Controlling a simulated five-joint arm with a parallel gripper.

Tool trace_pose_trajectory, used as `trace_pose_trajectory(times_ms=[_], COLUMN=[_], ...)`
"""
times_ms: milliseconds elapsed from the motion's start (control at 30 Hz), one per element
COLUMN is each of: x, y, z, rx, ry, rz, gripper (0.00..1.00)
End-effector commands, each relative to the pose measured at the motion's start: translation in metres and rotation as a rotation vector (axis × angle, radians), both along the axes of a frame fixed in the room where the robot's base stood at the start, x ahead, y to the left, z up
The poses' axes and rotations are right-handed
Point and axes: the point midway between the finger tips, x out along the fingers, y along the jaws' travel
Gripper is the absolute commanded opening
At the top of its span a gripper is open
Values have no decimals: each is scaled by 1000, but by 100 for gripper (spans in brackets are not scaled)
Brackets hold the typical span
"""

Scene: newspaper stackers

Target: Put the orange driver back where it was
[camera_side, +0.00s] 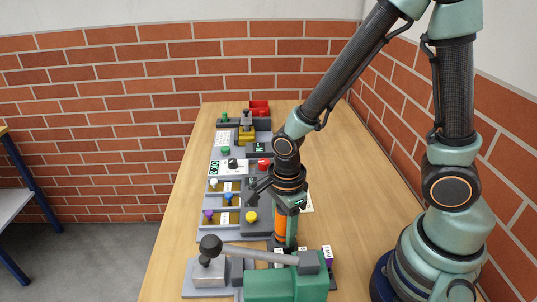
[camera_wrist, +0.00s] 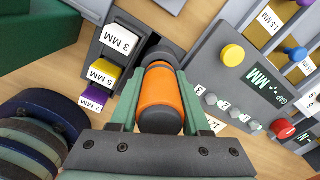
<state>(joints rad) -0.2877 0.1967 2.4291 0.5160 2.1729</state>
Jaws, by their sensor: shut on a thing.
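The orange driver (camera_wrist: 158,100) is held upright between the green fingers of my gripper (camera_wrist: 157,112) in the wrist view. It also shows as an orange handle (camera_side: 281,223) in the side view, beside a green finger of my gripper (camera_side: 289,230). My gripper is shut on it. The driver stands over or in a dark grey rack (camera_wrist: 153,41); its lower end is hidden, so I cannot tell how far in it is.
A grey panel with a yellow knob (camera_wrist: 232,55), a green-lit display and a red knob (camera_wrist: 283,130) lies close by. A green machine (camera_side: 284,284) with a grey lever (camera_side: 255,252) stands at the front. Bare tabletop (camera_side: 350,225) lies to the right.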

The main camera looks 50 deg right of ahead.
Motion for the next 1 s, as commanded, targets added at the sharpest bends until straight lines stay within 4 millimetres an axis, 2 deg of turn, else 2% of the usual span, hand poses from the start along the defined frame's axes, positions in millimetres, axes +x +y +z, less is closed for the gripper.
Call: trace_pose_trajectory(times_ms=[33,67,100,133,567,767,1000], x=[0,0,0,0,1,2,2], y=[0,0,0,0,0,0,1], z=[-1,-2,-1,-1,4,28,71], rx=[0,0,0,0,1,2,3], ry=[0,0,0,0,-3,-7,-8], rz=[0,0,0,0,0,0,0], gripper=[0,54,70,77,77,77,77])
